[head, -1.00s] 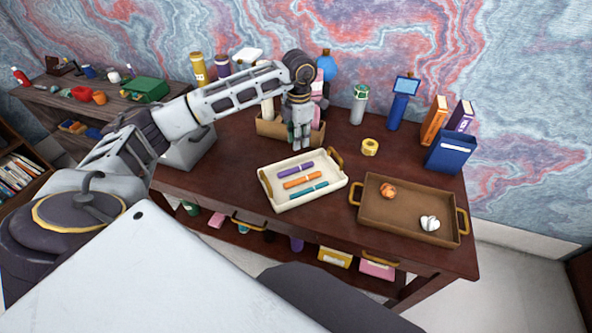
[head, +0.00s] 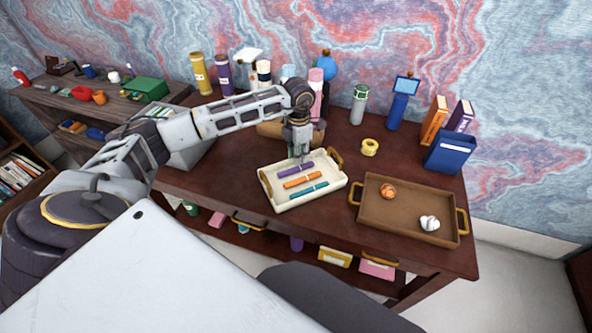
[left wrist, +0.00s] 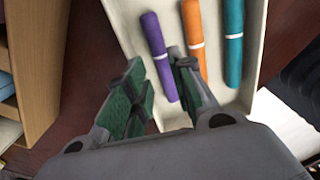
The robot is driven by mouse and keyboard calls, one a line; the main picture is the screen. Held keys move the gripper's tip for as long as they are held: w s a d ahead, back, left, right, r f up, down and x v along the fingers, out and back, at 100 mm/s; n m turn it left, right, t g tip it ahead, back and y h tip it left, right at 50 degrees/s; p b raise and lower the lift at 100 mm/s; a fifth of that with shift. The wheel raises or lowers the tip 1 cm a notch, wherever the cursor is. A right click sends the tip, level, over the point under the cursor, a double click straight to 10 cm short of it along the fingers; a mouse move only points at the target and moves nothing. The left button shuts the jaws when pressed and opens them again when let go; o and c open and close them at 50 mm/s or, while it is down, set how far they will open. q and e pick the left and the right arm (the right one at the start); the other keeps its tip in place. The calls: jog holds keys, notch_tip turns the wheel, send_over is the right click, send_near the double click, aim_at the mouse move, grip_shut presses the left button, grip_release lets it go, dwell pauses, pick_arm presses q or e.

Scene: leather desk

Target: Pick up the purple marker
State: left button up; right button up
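The purple marker (head: 296,170) lies in the white tray (head: 290,205) with gold handles, above an orange marker (head: 302,180) and a teal marker (head: 309,191). My left gripper (head: 301,158) is over the tray's back edge, close above the purple marker. In the left wrist view, the left gripper's green-padded fingers (left wrist: 160,85) are apart, and the purple marker (left wrist: 158,55) runs between and beyond them. I cannot tell the exact height between fingertips and marker. The orange (left wrist: 193,30) and teal (left wrist: 233,40) markers lie to its right. The right gripper is not in view.
A brown tray (head: 385,224) with an orange object and a white object stands to the right. A wooden box (head: 270,130) with bottles stands behind the gripper. A yellow tape roll (head: 370,147) and a blue holder (head: 450,152) sit at the right back.

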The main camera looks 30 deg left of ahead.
aim_at(298, 167)
pick_arm(q)
jog(key=shift+s+f+p, duration=0.15)
jog(key=shift+f+p, duration=0.15)
jog(key=shift+f, duration=2.3)
jog(key=c, duration=0.5)
